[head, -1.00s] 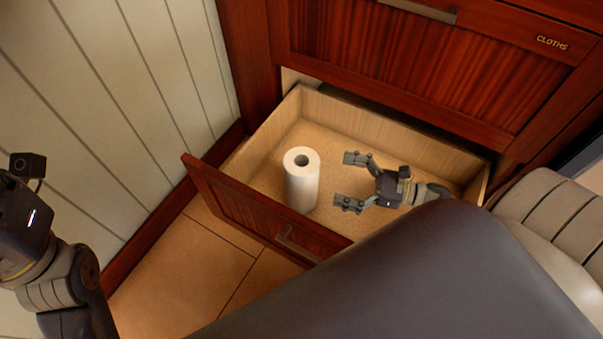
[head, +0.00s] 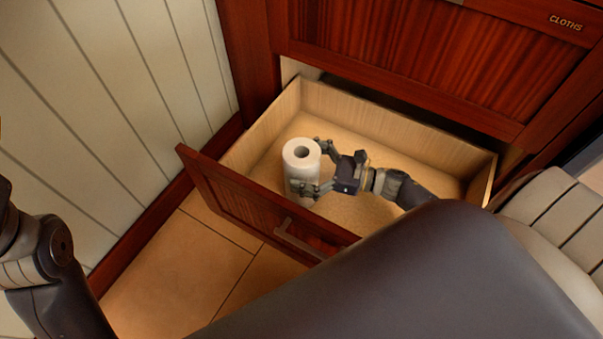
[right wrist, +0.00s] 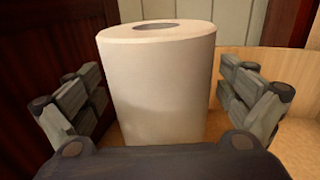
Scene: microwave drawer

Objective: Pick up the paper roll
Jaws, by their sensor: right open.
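The white paper roll (head: 301,166) stands upright inside the open drawer, towards its left end. My right gripper (head: 312,167) is open, with one finger on the far side of the roll and one on the near side. In the right wrist view the paper roll (right wrist: 160,85) stands between the two open fingers (right wrist: 158,100), with a visible gap at the left finger; contact on the right is unclear. My left gripper is out of the head view; only part of my left arm shows at the left edge.
The drawer (head: 410,129) has light wooden walls and a dark red front (head: 235,196) with a metal handle (head: 297,240). A closed drawer marked CLOTHS (head: 565,23) is above it. A white panelled wall (head: 120,90) stands at the left. The drawer floor right of the roll is free.

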